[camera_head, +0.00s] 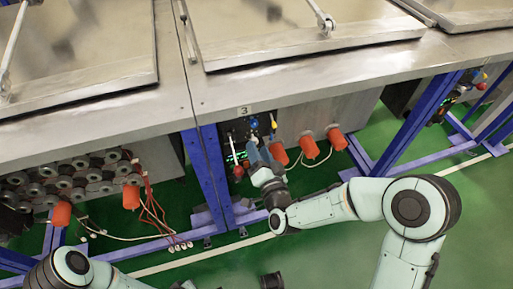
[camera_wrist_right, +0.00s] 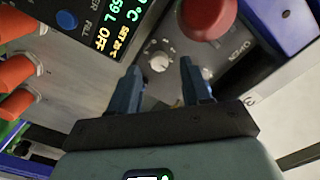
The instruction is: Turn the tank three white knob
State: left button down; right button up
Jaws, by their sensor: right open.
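The tank three control panel (camera_head: 238,142) is below the number 3 plate (camera_head: 243,111) in the head view. My right gripper (camera_head: 260,152) is in front of its right part. In the right wrist view a small white knob (camera_wrist_right: 160,62) with a dial scale shows on the dark panel. It appears between the two parted fingertips of my right gripper (camera_wrist_right: 160,67), which is open and holds nothing. I cannot tell how far the tips are from the panel.
A large red knob (camera_wrist_right: 207,14) and a blue button (camera_wrist_right: 67,20) flank the green-lit display (camera_wrist_right: 124,18). Orange caps (camera_head: 308,139) stick out right of the panel. A blue frame post (camera_head: 207,170) stands to its left. Green floor (camera_head: 350,250) is open in front.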

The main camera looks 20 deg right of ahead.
jog(key=shift+w, duration=1.05)
grip_shut()
